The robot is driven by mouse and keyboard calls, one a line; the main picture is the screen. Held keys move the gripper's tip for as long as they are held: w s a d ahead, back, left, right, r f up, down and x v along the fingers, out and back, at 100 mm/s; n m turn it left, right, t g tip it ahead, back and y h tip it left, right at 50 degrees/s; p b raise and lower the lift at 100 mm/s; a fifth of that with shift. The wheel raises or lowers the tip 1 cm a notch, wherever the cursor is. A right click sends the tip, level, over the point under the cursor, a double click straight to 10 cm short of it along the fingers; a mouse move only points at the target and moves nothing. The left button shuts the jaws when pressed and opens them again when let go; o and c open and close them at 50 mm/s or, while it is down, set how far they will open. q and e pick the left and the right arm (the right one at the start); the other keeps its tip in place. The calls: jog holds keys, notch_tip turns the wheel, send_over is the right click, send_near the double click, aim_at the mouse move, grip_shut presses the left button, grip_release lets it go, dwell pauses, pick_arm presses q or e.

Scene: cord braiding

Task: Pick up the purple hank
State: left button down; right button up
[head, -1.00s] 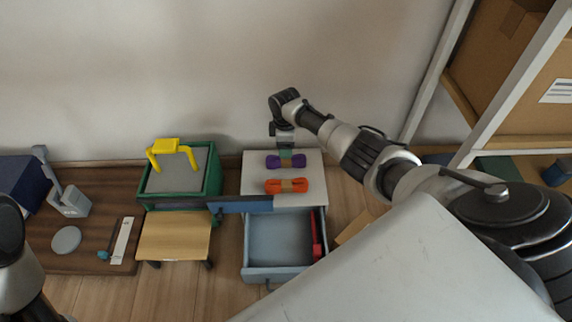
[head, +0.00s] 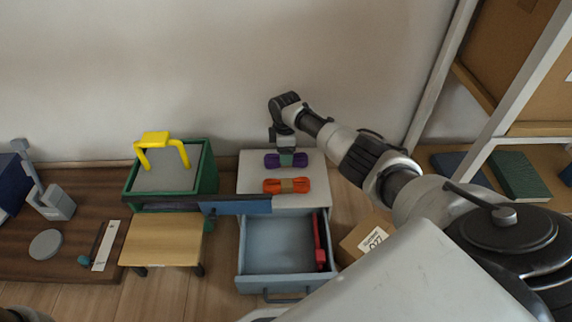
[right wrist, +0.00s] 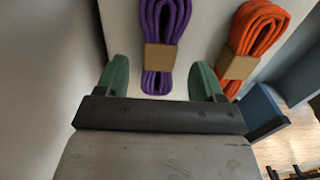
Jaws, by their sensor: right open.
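The purple hank (head: 271,160) lies on the white top of the drawer cabinet (head: 320,200), with a tan band around its middle. In the right wrist view the purple hank (right wrist: 160,22) points in between the two green fingertips. My right gripper (head: 286,153) is over the hank in the head view. Its jaws (right wrist: 160,82) are open, with a finger on either side of the hank and gaps between. An orange hank (head: 301,185) lies in front of the purple one. My left gripper is not in view.
The open blue drawer (head: 262,240) holds a red object (head: 319,240). A green box with a yellow handle (head: 165,137) and a small wooden stool (head: 160,240) stand to the left. A cardboard box (head: 352,243) is at right. The wall is close behind.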

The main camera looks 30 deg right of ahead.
notch_tip(320, 180, down, 4)
jog(key=b, duration=0.2)
jog(key=shift+d+b, duration=0.1)
jog(key=shift+b, duration=0.3)
jog(key=shift+r, duration=0.1)
jog(key=c, duration=1)
jog(key=shift+c, duration=0.2)
jog(key=shift+r, duration=0.15)
